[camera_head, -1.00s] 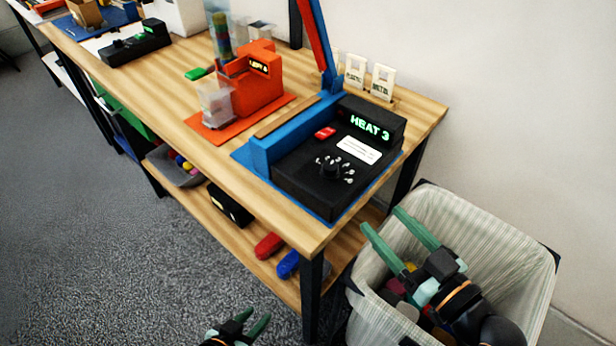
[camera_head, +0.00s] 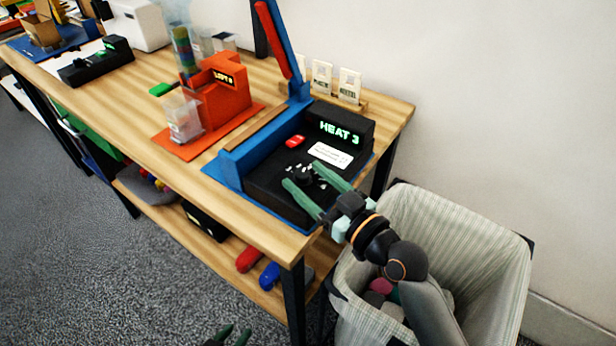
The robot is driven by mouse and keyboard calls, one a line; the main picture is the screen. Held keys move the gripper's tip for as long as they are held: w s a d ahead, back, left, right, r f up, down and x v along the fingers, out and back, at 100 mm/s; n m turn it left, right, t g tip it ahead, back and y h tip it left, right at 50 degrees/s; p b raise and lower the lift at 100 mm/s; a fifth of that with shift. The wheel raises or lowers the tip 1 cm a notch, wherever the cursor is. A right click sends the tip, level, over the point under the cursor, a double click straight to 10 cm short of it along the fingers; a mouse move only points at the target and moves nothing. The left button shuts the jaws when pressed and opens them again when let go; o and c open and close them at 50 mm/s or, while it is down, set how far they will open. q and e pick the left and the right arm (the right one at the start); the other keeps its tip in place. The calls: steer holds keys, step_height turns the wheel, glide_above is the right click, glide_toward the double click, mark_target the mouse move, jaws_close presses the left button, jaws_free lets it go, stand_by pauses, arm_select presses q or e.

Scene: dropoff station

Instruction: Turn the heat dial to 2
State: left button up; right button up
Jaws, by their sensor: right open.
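The heat dial (camera_head: 304,174) is a black knob with white marks around it, on top of a black box (camera_head: 262,180) with a blue base. The box's display (camera_head: 340,132) reads "HEAT 3" in green. My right gripper (camera_head: 304,176) is open, its two green fingers reaching over the box, one on each side of the dial in the picture. I cannot tell whether they touch it. My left gripper (camera_head: 232,338) shows only its fingertips at the bottom edge, far below the table top.
A red button (camera_head: 295,142) and a white label (camera_head: 330,155) are close to the dial. A blue and red lever (camera_head: 275,45) stands up behind. An orange machine (camera_head: 222,95) is to the left. A lined bin (camera_head: 480,245) with several items stands below my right arm.

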steer(key=shift+w+a, duration=0.15)
steer(key=shift+w, duration=0.05)
jaws_close()
stand_by(0.6)
